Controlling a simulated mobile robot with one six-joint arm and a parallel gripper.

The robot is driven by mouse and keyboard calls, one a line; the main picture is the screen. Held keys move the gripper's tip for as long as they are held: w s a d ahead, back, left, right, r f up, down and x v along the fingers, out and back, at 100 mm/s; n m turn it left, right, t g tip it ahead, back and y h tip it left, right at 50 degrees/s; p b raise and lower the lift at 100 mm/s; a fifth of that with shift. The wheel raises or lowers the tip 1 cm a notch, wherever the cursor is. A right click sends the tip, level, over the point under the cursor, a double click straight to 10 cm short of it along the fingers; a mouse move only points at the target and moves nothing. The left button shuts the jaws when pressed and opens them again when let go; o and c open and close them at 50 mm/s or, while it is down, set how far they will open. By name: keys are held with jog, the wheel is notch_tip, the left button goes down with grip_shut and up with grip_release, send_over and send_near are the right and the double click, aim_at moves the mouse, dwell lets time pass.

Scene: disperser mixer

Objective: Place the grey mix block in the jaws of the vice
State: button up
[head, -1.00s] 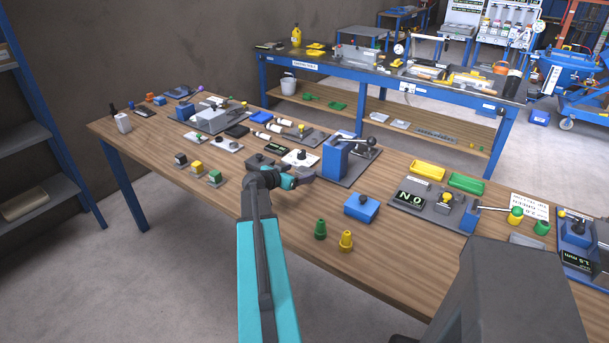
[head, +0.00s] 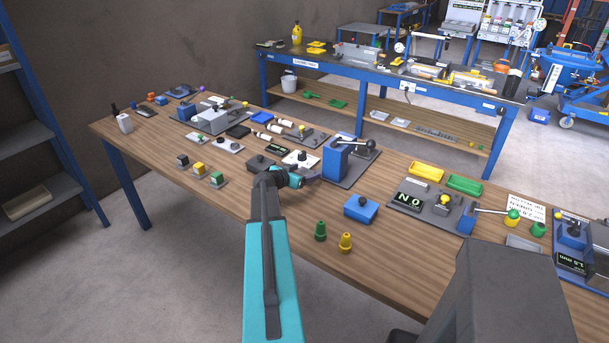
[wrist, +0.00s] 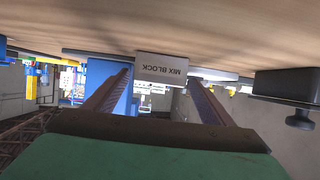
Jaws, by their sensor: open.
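The grey mix block (wrist: 162,68), with its label upside down, shows in the wrist view beyond and between my two open fingers. In the head view I cannot make it out; my gripper seems to cover it. My gripper (head: 312,179) is open, low over the bench beside the blue lever press. In the wrist view its fingers (wrist: 157,97) stand either side of the block, with no visible grip on it. A grey device with a jaw-like body (head: 211,121) at the far left of the bench looks like the vice, but I cannot be sure.
The blue lever press (head: 336,159) stands just behind my gripper. A dark block with a knob (head: 261,162) lies left of it. A blue box (head: 361,208) and green (head: 320,230) and yellow (head: 345,242) pieces stand to the right.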

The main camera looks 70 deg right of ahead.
jog(key=shift+s+d+f, duration=0.15)
jog(key=shift+d+f, duration=0.05)
jog(key=shift+d, duration=0.2)
jog(key=shift+c, duration=0.3)
jog(key=c, duration=1.5)
jog(key=shift+r, duration=0.2)
jog(key=shift+r+b, duration=0.75)
jog(key=shift+r, duration=0.25)
jog(key=s+a+b, duration=0.1)
jog(key=a+b, duration=0.1)
jog(key=a, duration=0.2)
jog(key=s+a+r+b, duration=0.1)
jog(key=a, duration=0.3)
jog(key=s+a+r+b, duration=0.1)
jog(key=a+b, duration=0.1)
jog(key=a, duration=0.3)
jog(key=shift+s+r+b, duration=0.15)
jog(key=shift+b, duration=0.15)
jog(key=shift+r+p, duration=0.2)
jog(key=shift+p, duration=0.8)
jog(key=p, duration=0.4)
jog(key=shift+s+a+r, duration=0.1)
jog(key=shift+a+r, duration=0.05)
jog(key=shift+a, duration=0.25)
